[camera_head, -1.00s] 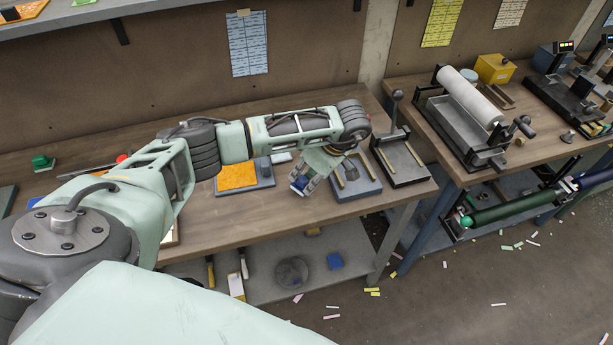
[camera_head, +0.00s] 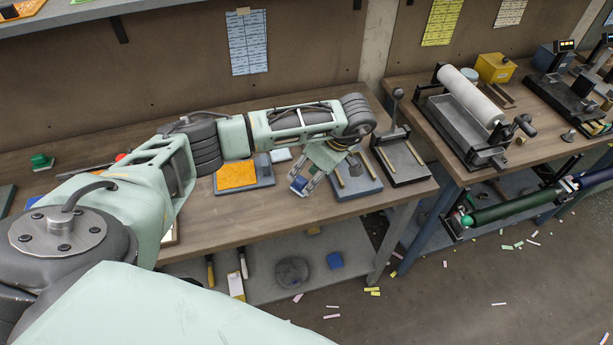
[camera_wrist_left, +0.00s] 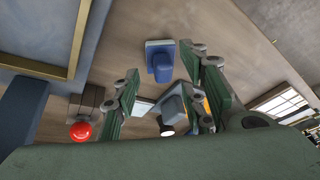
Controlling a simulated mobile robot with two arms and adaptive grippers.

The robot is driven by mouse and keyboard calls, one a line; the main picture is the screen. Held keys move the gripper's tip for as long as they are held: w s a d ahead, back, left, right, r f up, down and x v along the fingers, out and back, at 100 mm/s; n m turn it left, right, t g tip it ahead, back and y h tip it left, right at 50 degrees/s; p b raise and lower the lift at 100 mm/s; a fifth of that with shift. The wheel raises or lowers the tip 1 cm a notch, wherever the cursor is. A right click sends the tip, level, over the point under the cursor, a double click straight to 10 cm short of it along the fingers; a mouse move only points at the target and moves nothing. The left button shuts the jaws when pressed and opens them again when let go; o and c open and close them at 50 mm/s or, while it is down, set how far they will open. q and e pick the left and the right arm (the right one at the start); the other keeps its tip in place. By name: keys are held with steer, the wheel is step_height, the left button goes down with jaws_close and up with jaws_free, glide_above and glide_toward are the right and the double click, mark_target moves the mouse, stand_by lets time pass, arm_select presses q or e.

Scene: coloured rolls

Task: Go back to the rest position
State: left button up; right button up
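My left gripper (camera_head: 304,180) hangs over the front right part of the near workbench (camera_head: 215,222). In the left wrist view its two green fingers (camera_wrist_left: 166,92) are spread apart and nothing shows clamped between them. A blue block-like piece (camera_wrist_left: 160,62) lies beyond the fingertips in that view. My right gripper is in neither view.
An orange pad (camera_head: 236,175) lies left of the gripper. A grey tray with brass bars (camera_head: 357,184) and a lever press (camera_head: 405,160) stand to its right. A roller machine (camera_head: 470,115) stands on the right bench. A red knob (camera_wrist_left: 80,131) shows in the wrist view.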

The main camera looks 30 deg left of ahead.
arm_select(q)
steer(key=s+v, duration=0.1)
steer(key=v, duration=0.9)
steer(key=shift+w+d, duration=0.2)
steer(key=shift+w, duration=0.25)
